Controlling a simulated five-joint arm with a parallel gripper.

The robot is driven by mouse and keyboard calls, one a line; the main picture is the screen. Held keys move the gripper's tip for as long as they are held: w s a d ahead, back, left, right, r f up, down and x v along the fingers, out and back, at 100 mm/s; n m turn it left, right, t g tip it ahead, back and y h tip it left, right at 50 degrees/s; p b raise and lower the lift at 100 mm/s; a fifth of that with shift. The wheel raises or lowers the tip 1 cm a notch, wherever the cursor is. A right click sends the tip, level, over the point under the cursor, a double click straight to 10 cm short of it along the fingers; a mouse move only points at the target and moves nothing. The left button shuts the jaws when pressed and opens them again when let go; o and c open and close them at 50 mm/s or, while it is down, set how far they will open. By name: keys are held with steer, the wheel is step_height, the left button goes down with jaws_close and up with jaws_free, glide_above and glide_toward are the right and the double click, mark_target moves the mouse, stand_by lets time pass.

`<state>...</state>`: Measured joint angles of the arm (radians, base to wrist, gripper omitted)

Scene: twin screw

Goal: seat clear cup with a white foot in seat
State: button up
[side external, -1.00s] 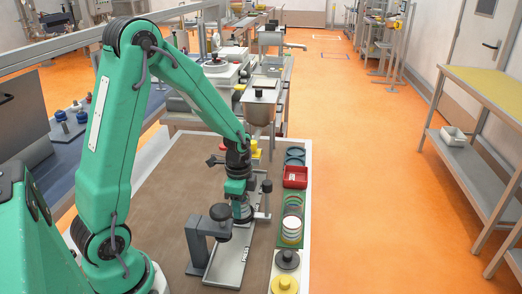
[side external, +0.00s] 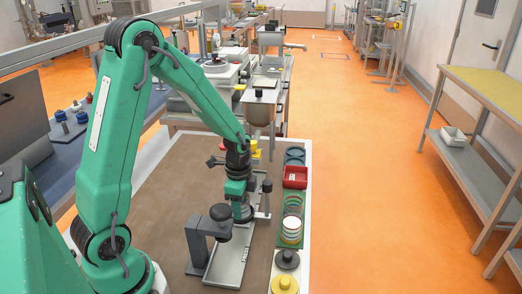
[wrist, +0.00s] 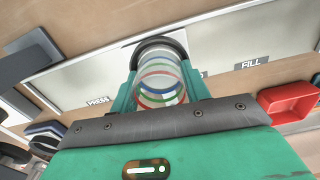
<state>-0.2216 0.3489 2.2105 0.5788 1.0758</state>
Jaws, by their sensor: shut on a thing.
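My gripper (wrist: 158,88) is shut on a clear cup (wrist: 160,78) with red, blue and green bands. In the wrist view the cup stands between the green jaws; its foot is not clear to see. A dark curved rim (wrist: 158,42), perhaps the seat, shows just behind the cup, over the pale plate; I cannot tell whether the cup is in it. In the side view my gripper (side external: 241,208) is low over the metal plate (side external: 226,262), and the held cup is mostly hidden.
A dark press stand (side external: 207,236) is close to my gripper at the near left. A dark-topped post (side external: 266,195) stands close on the right. A red tray (side external: 295,177), a green pad with clear and white round parts (side external: 291,226), and black and yellow knobbed pieces (side external: 285,284) line the right edge.

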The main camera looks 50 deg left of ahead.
steer(key=shift+s+d+f, duration=0.15)
steer(key=shift+s+f, duration=0.05)
steer(key=shift+f, duration=0.2)
steer(key=o, duration=1.1)
steer(key=shift+c, duration=0.2)
steer(key=o, duration=0.6)
steer(key=shift+r, duration=0.15)
steer(key=shift+w+r, duration=0.1)
steer(key=shift+r, duration=3.35)
steer(key=shift+r, duration=0.1)
